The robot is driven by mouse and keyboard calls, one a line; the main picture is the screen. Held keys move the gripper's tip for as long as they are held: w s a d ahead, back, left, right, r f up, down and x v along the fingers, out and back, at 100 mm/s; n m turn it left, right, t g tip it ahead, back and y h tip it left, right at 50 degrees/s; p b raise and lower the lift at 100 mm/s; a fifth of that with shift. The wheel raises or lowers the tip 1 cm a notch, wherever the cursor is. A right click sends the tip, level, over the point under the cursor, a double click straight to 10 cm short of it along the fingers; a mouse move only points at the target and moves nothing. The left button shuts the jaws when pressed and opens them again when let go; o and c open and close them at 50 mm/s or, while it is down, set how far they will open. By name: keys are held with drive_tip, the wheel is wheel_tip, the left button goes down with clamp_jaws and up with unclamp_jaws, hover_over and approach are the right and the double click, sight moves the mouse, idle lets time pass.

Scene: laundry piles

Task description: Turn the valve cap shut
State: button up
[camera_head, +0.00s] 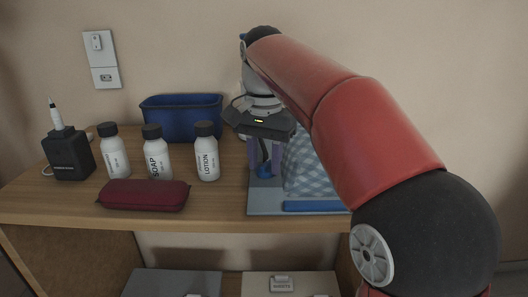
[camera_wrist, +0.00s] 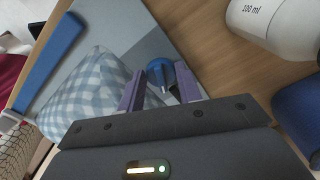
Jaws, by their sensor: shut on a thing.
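The valve cap (camera_head: 264,171) is a small blue knob on a flat grey-blue bag (camera_head: 262,201) at the right of the shelf top. It also shows in the wrist view (camera_wrist: 160,69). Blue-and-white checked cloth (camera_head: 305,172) lies in the bag, and a blue strip (camera_head: 313,206) runs along its front edge. My gripper (camera_head: 264,180) points down over the bag. In the wrist view its two purple fingers (camera_wrist: 160,80) stand either side of the cap and are shut on it. My arm hides the bag's right side in the head view.
A dark red case (camera_head: 144,195) lies in front. A black box with a toothbrush (camera_head: 68,155) is far left. Bare wood lies left of the bag.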

sight(266, 165)
drive_tip(key=n+p, duration=0.2)
drive_tip(key=n, duration=0.2)
drive_tip(key=shift+d+n+p, duration=0.15)
drive_tip(key=shift+n+p, duration=0.2)
drive_tip(key=shift+n, duration=0.05)
idle(0.4)
drive_tip(key=o, duration=0.9)
drive_tip(key=shift+o, duration=0.2)
drive_tip(key=shift+r, duration=3.9)
drive_tip(key=shift+s, duration=0.1)
